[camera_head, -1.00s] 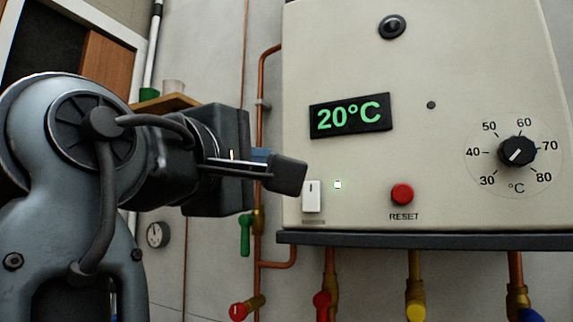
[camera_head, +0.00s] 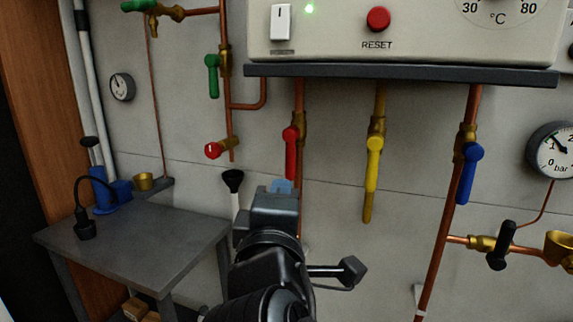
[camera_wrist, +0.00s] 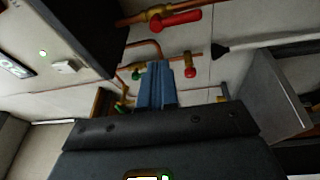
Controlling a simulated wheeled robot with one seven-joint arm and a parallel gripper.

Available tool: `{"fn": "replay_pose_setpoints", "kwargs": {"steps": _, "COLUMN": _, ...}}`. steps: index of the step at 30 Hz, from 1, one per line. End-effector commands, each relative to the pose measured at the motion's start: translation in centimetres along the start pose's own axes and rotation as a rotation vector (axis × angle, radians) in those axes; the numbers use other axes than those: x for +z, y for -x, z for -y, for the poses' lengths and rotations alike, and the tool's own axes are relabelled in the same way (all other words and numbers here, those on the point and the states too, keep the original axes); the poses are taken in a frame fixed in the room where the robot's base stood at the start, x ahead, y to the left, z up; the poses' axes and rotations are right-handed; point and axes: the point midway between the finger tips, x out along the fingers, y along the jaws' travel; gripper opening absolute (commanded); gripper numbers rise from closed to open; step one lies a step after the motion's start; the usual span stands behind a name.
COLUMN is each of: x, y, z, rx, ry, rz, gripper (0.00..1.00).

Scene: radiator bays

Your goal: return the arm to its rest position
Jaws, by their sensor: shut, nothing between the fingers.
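My gripper (camera_head: 283,187) is low in the middle of the head view, below the boiler and in front of the wall pipes. Only its blue fingertips show there above the dark gripper body. In the wrist view the two blue fingers (camera_wrist: 155,86) lie side by side, shut, with nothing between them. My arm reaches up from the bottom edge of the head view, apart from the boiler and the valves as far as I can see.
The boiler (camera_head: 420,40) hangs above, with red (camera_head: 291,152), yellow (camera_head: 374,160) and blue (camera_head: 468,170) valve handles below it. A grey table (camera_head: 140,240) with a blue pump (camera_head: 103,190) stands at left. A black-and-white plunger-like tool (camera_head: 233,182) is behind my gripper.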

Motion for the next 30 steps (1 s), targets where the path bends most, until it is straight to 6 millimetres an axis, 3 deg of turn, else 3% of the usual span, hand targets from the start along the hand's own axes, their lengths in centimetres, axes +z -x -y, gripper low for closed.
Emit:
{"fn": "replay_pose_setpoints", "kwargs": {"steps": 1, "x": 1.4, "y": 0.7, "z": 2.5, "rx": -0.025, "ry": -0.015, "rz": -0.014, "gripper": 0.0}}
{"fn": "replay_pose_setpoints", "kwargs": {"steps": 6, "x": 5.3, "y": 3.8, "z": 8.9, "rx": -0.094, "ry": -0.118, "rz": -0.069, "gripper": 0.0}}
{"fn": "replay_pose_setpoints", "kwargs": {"steps": 15, "x": 12.2, "y": 11.8, "z": 17.4, "rx": -0.229, "ry": -0.361, "rz": -0.111, "gripper": 0.0}}
{"fn": "replay_pose_setpoints", "kwargs": {"steps": 22, "x": 17.0, "y": 19.5, "z": 20.8, "rx": -0.319, "ry": -0.594, "rz": -0.091, "gripper": 0.0}}
{"fn": "replay_pose_setpoints", "kwargs": {"steps": 30, "x": 21.4, "y": 29.0, "z": 21.5, "rx": -0.385, "ry": -0.905, "rz": -0.008, "gripper": 0.0}}
